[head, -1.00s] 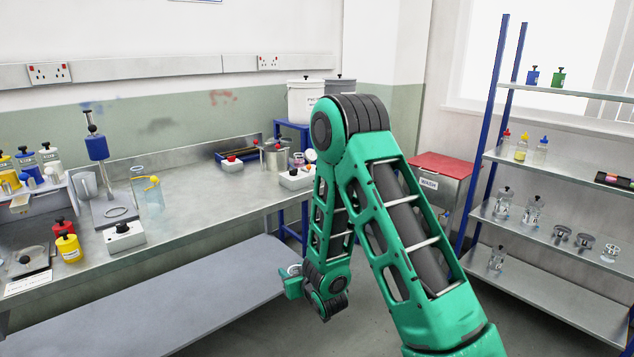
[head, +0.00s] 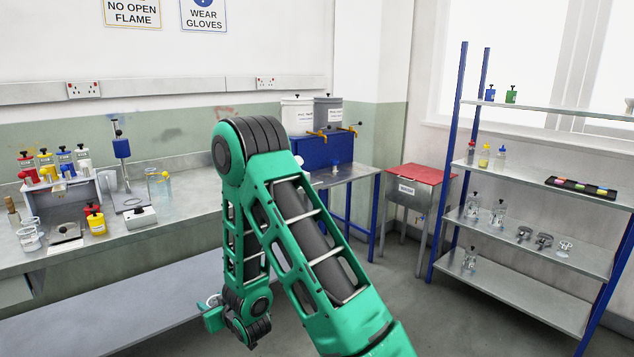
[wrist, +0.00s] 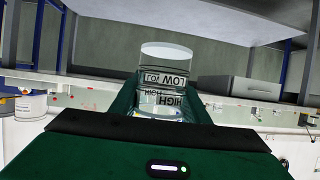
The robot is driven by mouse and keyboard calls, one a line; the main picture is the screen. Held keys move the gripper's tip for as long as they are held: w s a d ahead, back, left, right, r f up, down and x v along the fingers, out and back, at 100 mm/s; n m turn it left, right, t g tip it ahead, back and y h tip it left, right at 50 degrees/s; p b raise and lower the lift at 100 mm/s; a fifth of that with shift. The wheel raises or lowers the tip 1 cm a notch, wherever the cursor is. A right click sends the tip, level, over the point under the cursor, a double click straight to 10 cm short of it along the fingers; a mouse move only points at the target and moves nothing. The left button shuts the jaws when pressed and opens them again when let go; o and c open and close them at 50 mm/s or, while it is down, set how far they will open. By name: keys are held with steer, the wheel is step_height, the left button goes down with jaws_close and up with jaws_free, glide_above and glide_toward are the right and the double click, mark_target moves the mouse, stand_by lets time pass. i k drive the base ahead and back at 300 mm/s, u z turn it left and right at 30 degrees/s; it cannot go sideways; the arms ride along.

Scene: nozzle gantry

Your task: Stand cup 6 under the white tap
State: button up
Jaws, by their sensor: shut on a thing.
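My gripper (wrist: 160,120) is shut on a clear cup (wrist: 164,75) with black LOW and HIGH lettering, upside down in the wrist view. I see no number on the cup. In the head view my gripper (head: 214,318) hangs low in front of the bench, with the clear cup partly showing. At the left end of the bench stands a gantry (head: 62,190) with red, yellow, blue and white (head: 83,156) capped bottles. My gripper is well to the right of and below it.
A white tub (head: 297,116) and a grey tub with orange taps stand on a blue stand at the back. The bench (head: 180,205) holds a blue-headed stand, a switch box (head: 140,217) and small bottles. A shelf rack (head: 540,180) stands right. A lower shelf lies under the bench.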

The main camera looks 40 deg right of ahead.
mark_target(325, 176)
steer(key=z, duration=0.15)
steer(key=i, duration=0.8)
steer(key=z, duration=0.5)
steer(key=i, duration=1.05)
steer(key=z, duration=0.8)
steer(key=i, duration=1.05)
steer(key=z, duration=0.65)
steer(key=i, duration=0.85)
steer(key=z, duration=0.25)
